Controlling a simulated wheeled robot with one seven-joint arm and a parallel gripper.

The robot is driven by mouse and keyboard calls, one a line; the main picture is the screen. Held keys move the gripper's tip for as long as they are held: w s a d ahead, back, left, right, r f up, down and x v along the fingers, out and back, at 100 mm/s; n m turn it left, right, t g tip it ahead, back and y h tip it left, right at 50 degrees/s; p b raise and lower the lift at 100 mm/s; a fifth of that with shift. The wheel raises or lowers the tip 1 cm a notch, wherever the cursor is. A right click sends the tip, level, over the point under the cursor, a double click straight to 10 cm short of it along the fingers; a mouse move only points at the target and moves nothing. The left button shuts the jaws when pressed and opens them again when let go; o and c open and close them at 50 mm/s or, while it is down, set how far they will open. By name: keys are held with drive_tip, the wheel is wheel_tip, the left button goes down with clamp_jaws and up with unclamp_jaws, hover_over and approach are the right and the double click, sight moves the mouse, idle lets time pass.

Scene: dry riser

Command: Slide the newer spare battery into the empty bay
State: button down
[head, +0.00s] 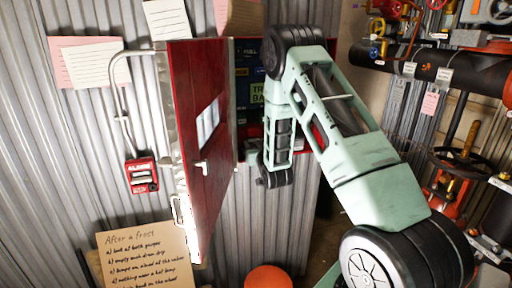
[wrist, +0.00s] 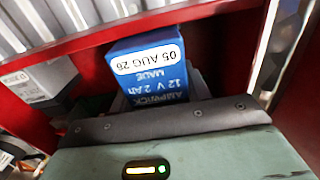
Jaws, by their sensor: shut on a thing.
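A blue battery (wrist: 150,70) stands out beyond my gripper in the wrist view. Its white label reads "05 AUG 26", upside down, with "AMPWICK 12 V 2 Ah" and "MADE" below. My gripper (head: 273,178) is at the open red cabinet (head: 205,140) in the head view, shut on the blue battery. The fingertips are mostly hidden; a grey part shows beside the battery in the wrist view. A grey box with a pale label (wrist: 47,82) sits to the left there; I cannot tell what it is. The empty bay cannot be made out.
The red cabinet wall (wrist: 100,42) runs close behind the battery. The cabinet door stands open left of my arm. A red alarm box (head: 141,175) is on the corrugated wall. Pipes and a valve handwheel (head: 460,160) stand at the right.

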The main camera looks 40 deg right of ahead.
sight(252, 140)
drive_tip(key=shift+b+x, duration=0.7)
drive_tip(key=shift+x, duration=1.35)
drive_tip(key=c, duration=0.6)
unclamp_jaws()
drive_tip(key=shift+r, duration=0.1)
drive_tip(key=shift+s+a, duration=0.2)
drive_tip(key=shift+s, duration=0.2)
drive_tip(key=p+v, duration=0.4)
drive_tip(key=v, duration=1.2)
drive_tip(key=shift+s+a, duration=0.15)
drive_tip(key=shift+s, duration=0.15)
